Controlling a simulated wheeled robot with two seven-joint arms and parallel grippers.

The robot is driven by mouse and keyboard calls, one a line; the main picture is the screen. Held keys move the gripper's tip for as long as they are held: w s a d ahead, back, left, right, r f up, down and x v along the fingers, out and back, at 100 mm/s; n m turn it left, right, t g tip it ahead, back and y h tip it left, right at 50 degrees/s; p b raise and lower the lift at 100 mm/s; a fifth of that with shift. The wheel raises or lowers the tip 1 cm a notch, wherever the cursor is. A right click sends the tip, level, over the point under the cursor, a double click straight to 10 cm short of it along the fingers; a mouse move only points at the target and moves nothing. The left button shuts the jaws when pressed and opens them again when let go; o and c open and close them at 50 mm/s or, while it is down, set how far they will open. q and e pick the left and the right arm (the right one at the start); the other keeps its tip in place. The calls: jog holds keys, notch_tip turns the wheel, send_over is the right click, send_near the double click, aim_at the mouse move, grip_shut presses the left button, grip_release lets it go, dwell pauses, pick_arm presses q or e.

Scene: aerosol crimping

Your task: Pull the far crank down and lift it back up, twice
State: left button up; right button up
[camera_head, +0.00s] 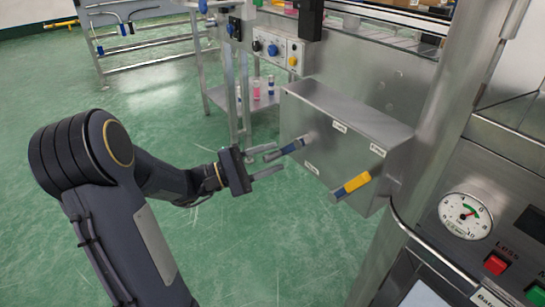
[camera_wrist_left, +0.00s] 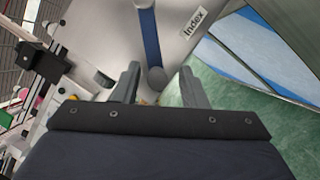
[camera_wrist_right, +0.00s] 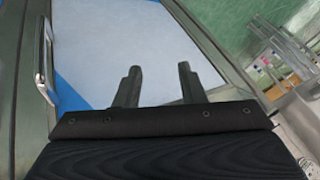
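The far crank (camera_head: 285,150) has a dark blue handle and sits on the side of a metal box (camera_head: 340,150). It points down and left in the head view. My left gripper (camera_head: 276,158) is open, with its fingers pointing at this crank. In the left wrist view the blue crank (camera_wrist_left: 151,35) comes down between the two spread fingertips, its rounded end near them; contact cannot be told. The near crank (camera_head: 351,187) is yellow and sits on the same box. My right gripper (camera_wrist_right: 160,80) is open and empty in its wrist view, and out of the head view.
A pressure gauge (camera_head: 465,216) and a red button (camera_head: 495,264) are on a panel at the right. A steel post (camera_head: 425,135) stands between the panel and the box. A shelf with small bottles (camera_head: 256,90) is behind. Green floor is clear at left.

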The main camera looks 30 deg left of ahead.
pick_arm(q)
jog(key=p+v, duration=0.1)
jog(key=v, duration=0.5)
jog(key=shift+s+a, duration=0.15)
jog(key=shift+s, duration=0.1)
pick_arm(e)
jog(key=shift+r, duration=0.65)
pick_arm(q)
jog(key=shift+f, duration=0.1)
jog(key=shift+c, duration=0.4)
